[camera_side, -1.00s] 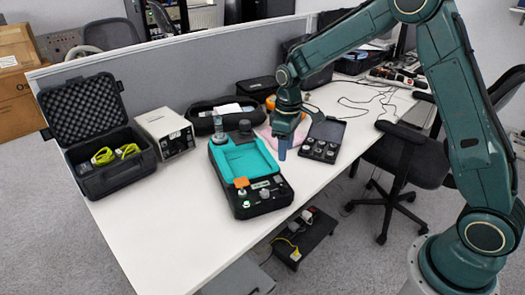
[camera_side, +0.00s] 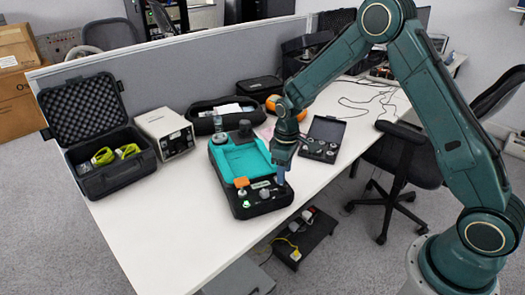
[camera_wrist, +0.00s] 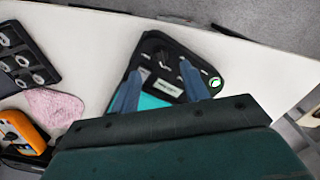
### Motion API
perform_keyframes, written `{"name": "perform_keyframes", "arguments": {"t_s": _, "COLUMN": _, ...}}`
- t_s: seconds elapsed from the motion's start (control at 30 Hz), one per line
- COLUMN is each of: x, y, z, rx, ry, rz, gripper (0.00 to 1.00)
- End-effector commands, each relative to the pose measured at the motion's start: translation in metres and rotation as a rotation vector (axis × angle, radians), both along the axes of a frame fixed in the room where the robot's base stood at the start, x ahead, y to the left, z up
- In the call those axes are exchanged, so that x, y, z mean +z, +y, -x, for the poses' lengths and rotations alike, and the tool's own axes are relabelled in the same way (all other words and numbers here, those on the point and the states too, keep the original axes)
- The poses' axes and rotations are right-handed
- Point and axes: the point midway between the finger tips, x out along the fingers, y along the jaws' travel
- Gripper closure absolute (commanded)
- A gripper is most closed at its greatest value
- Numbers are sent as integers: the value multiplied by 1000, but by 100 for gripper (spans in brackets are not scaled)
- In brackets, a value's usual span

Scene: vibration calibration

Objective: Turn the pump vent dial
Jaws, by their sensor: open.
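The pump (camera_side: 248,160) is a teal and black unit on the white table, with controls on its front panel. A dark knob (camera_wrist: 161,58) shows on the panel in the wrist view, beyond and between my fingertips. A grey knob (camera_side: 264,194) and a green-lit control (camera_side: 244,204) show in the side view; the green one also shows in the wrist view (camera_wrist: 214,82). I cannot read which control is the vent dial. My gripper (camera_wrist: 160,69) is open and empty, with blue fingers pointing down. In the side view, my gripper (camera_side: 281,177) is at the panel's right end; contact is unclear.
An open black case of fittings (camera_side: 323,138) lies right of the pump, with a pink cloth (camera_wrist: 55,106) nearby. An orange meter (camera_wrist: 22,130) lies behind. A grey box (camera_side: 165,134) and an open foam-lined case (camera_side: 117,170) stand left. The front table is clear.

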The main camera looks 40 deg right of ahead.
Motion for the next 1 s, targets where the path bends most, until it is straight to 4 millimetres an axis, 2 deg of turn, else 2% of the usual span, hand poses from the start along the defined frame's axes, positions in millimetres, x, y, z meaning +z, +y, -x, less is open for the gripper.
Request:
{"name": "perform_keyframes", "arguments": {"t_s": 0.2, "x": -32, "y": 0, "z": 1, "rx": 0, "ry": 3, "rz": -1, "gripper": 55}}
{"name": "perform_keyframes", "arguments": {"t_s": 0.4, "x": -49, "y": 0, "z": 0, "rx": 0, "ry": 1, "rz": -1, "gripper": 55}}
{"name": "perform_keyframes", "arguments": {"t_s": 0.83, "x": -55, "y": 0, "z": 0, "rx": 0, "ry": -1, "rz": 0, "gripper": 55}}
{"name": "perform_keyframes", "arguments": {"t_s": 0.87, "x": -55, "y": 0, "z": 0, "rx": 0, "ry": -1, "rz": 0, "gripper": 59}}
{"name": "perform_keyframes", "arguments": {"t_s": 1.0, "x": -55, "y": 0, "z": 0, "rx": 0, "ry": -1, "rz": 0, "gripper": 86}}
